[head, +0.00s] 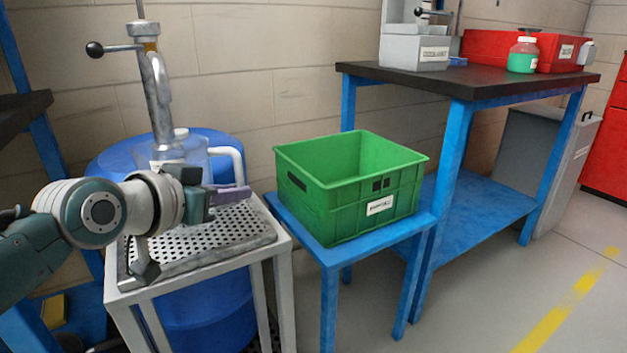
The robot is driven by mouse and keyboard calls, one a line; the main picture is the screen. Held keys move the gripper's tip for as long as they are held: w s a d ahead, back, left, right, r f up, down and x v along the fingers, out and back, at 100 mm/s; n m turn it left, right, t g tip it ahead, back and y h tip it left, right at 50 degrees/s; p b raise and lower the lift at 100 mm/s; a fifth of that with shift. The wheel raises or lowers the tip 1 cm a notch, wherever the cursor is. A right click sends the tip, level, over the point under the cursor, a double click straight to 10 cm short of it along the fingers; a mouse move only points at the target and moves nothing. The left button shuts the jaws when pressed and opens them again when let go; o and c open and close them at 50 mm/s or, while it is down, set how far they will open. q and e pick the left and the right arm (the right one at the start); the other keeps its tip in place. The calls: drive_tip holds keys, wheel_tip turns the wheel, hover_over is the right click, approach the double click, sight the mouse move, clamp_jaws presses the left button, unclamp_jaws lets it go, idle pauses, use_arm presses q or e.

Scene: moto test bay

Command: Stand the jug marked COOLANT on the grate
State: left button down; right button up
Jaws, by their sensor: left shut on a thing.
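A translucent pale jug (192,151) with a white cap and a white handle (237,158) is behind my left gripper, below the metal spout. Its marking cannot be read. My left gripper (230,196) is shut at the lower end of the handle, over the grate. The perforated metal grate (225,228) tops a pale metal stand at the left. My gripper and wrist hide the jug's lower part, so I cannot tell whether it touches the grate. My right gripper is not in view.
The metal spout (160,110) with a black-knobbed lever rises behind the stand, by a blue drum (215,300). A green crate (335,205) on a blue stand is close at the right. A dark-topped bench (480,84) holds a green-filled bottle (523,58) and red case.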

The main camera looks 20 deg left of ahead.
use_arm(q)
drive_tip(key=shift+f, duration=0.1)
drive_tip(key=c, duration=0.8)
unclamp_jaws()
drive_tip(key=shift+s+r, duration=0.2)
drive_tip(key=shift+s, duration=0.05)
drive_tip(key=p+v, duration=0.4)
drive_tip(key=v, duration=0.4)
drive_tip(key=shift+s, duration=0.15)
drive_tip(key=shift+s+a+r+p, duration=0.1)
drive_tip(key=shift+s+r+p, duration=0.05)
drive_tip(key=shift+s+p, duration=0.3)
drive_tip(key=shift+r, duration=0.1)
